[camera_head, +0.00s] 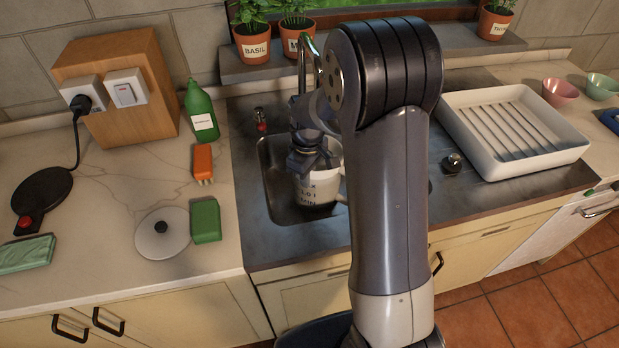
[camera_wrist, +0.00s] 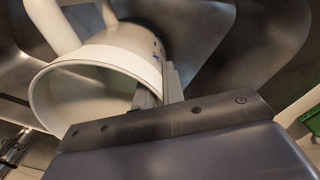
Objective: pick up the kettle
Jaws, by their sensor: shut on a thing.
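The kettle appears to be the white open-topped vessel with dark markings (camera_head: 318,189), standing in or just above the sink, partly hidden by my arm. In the wrist view the white vessel (camera_wrist: 100,57) lies tilted across the picture, its round mouth open and a white handle or spout at upper left. My gripper (camera_head: 318,160) is over its rim. In the wrist view my gripper (camera_wrist: 158,92) is shut on its wall near the rim, one finger inside the mouth. I cannot tell whether its bottom touches the sink.
The tap (camera_head: 303,58) rises right behind my gripper. A white ribbed tray (camera_head: 470,133) stands on the right. On the left counter are a lid (camera_head: 150,239), a green bottle (camera_head: 201,112) and a corded black pad (camera_head: 45,190). Potted herbs (camera_head: 253,44) line the sill.

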